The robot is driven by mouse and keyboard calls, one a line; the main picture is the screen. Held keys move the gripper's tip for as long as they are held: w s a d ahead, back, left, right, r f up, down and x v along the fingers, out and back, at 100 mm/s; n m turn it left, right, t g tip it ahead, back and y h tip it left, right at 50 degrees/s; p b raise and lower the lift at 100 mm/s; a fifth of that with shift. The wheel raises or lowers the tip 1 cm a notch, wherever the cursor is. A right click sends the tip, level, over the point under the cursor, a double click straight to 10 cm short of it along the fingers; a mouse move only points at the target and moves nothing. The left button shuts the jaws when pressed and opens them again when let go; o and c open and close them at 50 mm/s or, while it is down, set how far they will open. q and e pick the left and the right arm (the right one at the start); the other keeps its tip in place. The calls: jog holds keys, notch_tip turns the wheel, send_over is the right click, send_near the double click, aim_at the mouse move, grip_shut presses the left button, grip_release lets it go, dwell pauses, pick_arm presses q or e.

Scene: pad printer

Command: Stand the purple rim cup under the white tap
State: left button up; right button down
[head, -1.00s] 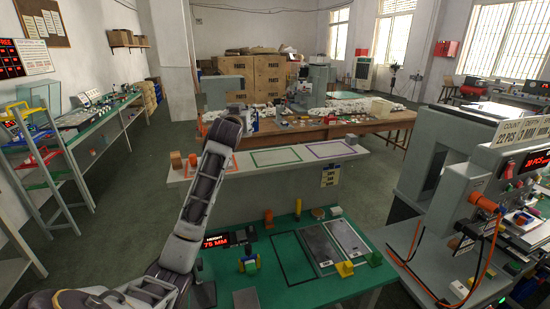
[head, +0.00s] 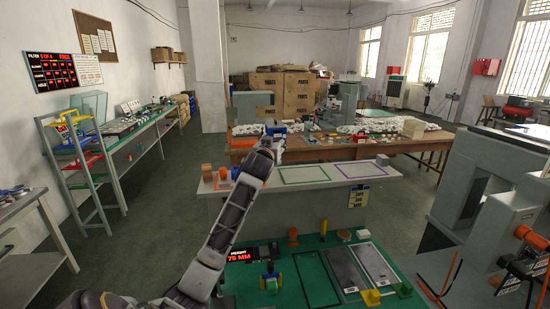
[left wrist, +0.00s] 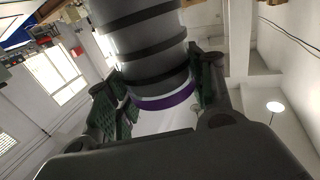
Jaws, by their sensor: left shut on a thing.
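The purple rim cup (left wrist: 150,45) fills the top middle of the left wrist view. It is grey with dark bands, and its purple rim is at the end nearest my palm. My left gripper (left wrist: 158,88) is shut around it, with a dark green pad on each side. In the head view my left gripper (head: 273,140) is small at the end of my raised arm, above the white shelf; the cup is hard to make out there. I cannot pick out the white tap in either view. My right gripper is not in view.
A green-topped bench (head: 300,292) with small fixtures is in front. A white shelf (head: 300,187) with outlined squares stands behind it. Grey machines (head: 500,205) stand at the right. A long bench (head: 130,140) runs along the left wall, with open floor before it.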

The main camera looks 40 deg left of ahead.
pick_arm(q)
jog(key=shift+f, duration=0.85)
jog(key=shift+f, duration=1.9)
jog(key=shift+f, duration=0.15)
jog(key=o, duration=1.1)
jog(key=shift+s, duration=0.1)
